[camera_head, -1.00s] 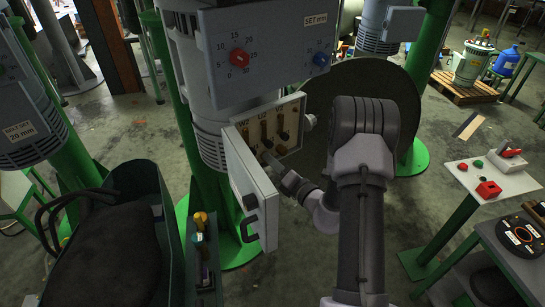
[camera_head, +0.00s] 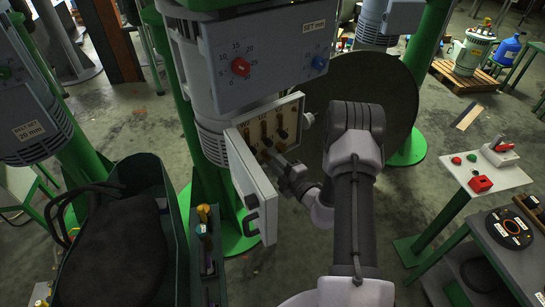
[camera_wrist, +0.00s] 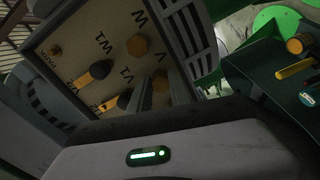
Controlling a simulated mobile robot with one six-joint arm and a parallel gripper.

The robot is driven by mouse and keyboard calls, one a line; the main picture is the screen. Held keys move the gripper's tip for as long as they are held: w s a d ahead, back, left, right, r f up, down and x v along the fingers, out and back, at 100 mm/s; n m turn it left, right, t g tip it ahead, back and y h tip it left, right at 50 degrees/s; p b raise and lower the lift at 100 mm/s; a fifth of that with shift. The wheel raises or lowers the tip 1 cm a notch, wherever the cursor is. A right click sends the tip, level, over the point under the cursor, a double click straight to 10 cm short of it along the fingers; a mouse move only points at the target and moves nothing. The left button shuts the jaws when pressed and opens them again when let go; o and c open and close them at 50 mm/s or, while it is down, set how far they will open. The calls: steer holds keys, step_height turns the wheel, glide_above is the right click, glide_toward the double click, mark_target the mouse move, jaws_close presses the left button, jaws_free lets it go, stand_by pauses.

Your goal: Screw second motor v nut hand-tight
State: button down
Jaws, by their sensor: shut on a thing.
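An open motor terminal box (camera_head: 253,133) shows in the head view below the grey control panel, with a row of brass-and-black terminals. My gripper (camera_head: 273,153) reaches into its lower part from the right. In the wrist view the terminal board (camera_wrist: 75,45) fills the upper left, tilted, with letter labels. The V nut (camera_wrist: 160,82), brass, sits beside the V label, between my gripper's (camera_wrist: 160,92) two fingers, which are shut on it. The fingers and wrist hide part of it. Black lugs are on W1 (camera_wrist: 97,71) and V1 (camera_wrist: 118,102).
The box's open door (camera_head: 251,187) hangs just left of and below my gripper. The control panel (camera_head: 275,55) overhangs the box. A green bin (camera_head: 178,215) holding a dark bag stands at the left. A white-topped table (camera_head: 510,180) is at the right.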

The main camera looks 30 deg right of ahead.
steer(key=shift+m, duration=0.8)
steer(key=shift+f+p, duration=0.1)
steer(key=shift+p, duration=0.2)
steer(key=c, duration=1.2)
jaws_free()
steer(key=shift+s, duration=0.1)
steer(key=s+d+b, duration=0.2)
steer(key=s, duration=1.5)
steer(key=shift+d, duration=0.35)
steer(key=shift+s, duration=0.1)
